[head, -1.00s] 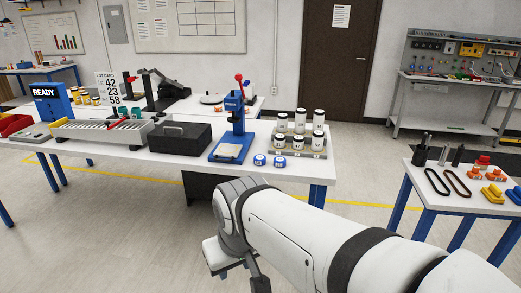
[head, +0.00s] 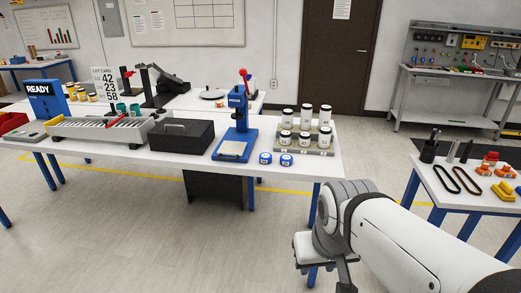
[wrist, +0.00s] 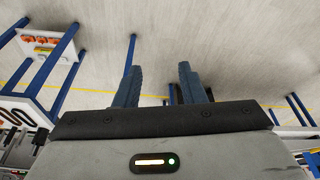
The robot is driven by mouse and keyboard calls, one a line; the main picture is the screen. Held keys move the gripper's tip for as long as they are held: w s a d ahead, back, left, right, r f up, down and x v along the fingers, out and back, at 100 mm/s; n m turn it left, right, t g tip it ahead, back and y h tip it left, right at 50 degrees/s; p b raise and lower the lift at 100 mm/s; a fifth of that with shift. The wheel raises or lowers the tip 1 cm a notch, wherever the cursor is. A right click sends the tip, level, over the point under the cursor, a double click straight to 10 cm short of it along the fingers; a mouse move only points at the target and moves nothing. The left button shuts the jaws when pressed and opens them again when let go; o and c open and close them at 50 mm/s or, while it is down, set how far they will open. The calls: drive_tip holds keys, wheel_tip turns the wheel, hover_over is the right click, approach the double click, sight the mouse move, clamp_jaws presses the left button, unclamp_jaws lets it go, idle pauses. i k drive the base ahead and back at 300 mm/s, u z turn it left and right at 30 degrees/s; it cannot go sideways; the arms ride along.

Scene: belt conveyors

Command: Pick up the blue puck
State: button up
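Two small, round, blue pieces with pale tops sit side by side near the front edge of the long white table. The left blue puck (head: 265,158) and the right blue puck (head: 286,160) look alike in the head view. My gripper (wrist: 158,78) shows in the wrist view with its two dark fingers apart and nothing between them. Bare floor lies beyond the fingers. In the head view my arm is at the lower right, in front of the table and clear of the pucks; its fingers cannot be made out there. No puck is recognisable in the wrist view.
A blue press (head: 238,122) with a red knob stands left of the pucks. A rack of several white jars (head: 304,137) stands just behind and right. A black box (head: 181,135) is farther left. A side table (head: 465,200) with belts and small parts is at right.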

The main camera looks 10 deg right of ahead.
sight(265, 158)
drive_tip(key=u, duration=1.15)
drive_tip(key=i, duration=1.2)
drive_tip(key=z, duration=1.65)
drive_tip(key=i, duration=0.95)
